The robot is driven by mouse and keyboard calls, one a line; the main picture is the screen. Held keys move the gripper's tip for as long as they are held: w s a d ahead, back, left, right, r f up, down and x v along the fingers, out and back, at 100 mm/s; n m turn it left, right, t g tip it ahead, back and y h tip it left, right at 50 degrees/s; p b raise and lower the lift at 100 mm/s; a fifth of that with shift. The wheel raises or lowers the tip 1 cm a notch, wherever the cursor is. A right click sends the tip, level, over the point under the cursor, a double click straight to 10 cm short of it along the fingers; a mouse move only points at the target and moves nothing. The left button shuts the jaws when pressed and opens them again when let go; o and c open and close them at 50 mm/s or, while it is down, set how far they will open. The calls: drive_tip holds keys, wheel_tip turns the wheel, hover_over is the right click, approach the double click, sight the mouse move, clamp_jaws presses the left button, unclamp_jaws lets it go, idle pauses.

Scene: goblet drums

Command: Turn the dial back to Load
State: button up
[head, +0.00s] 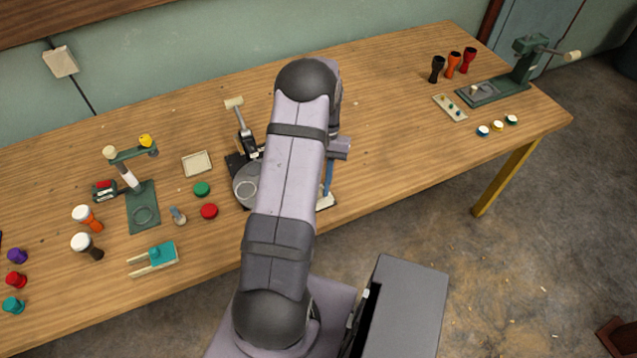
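A press with a dark base and an upright lever (240,120) stands near the middle of the bench, partly hidden behind my arm. A round grey disc (241,187) with a lighter ring sits at its front left and may be the dial. No Load mark is readable, so I cannot tell where the dial points. My arm reaches over the right part of this press. My gripper's fingers are hidden behind the arm, so its hold and its contact with the dial do not show.
Red (209,211) and green (202,188) round pieces and a shallow tray (197,164) lie left of the press. A green stand (143,205) and small goblet drums (86,246) are farther left. Another green press (500,85) stands far right. The bench (390,130) is clear between.

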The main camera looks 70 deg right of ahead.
drive_tip(key=shift+m+t, duration=0.3)
drive_tip(key=shift+m, duration=0.3)
drive_tip(key=o, duration=1.1)
drive_tip(key=shift+c, duration=0.2)
drive_tip(key=shift+r, duration=0.1)
drive_tip(key=b+v, duration=0.2)
drive_tip(key=v, duration=0.5)
drive_tip(key=shift+r, duration=0.1)
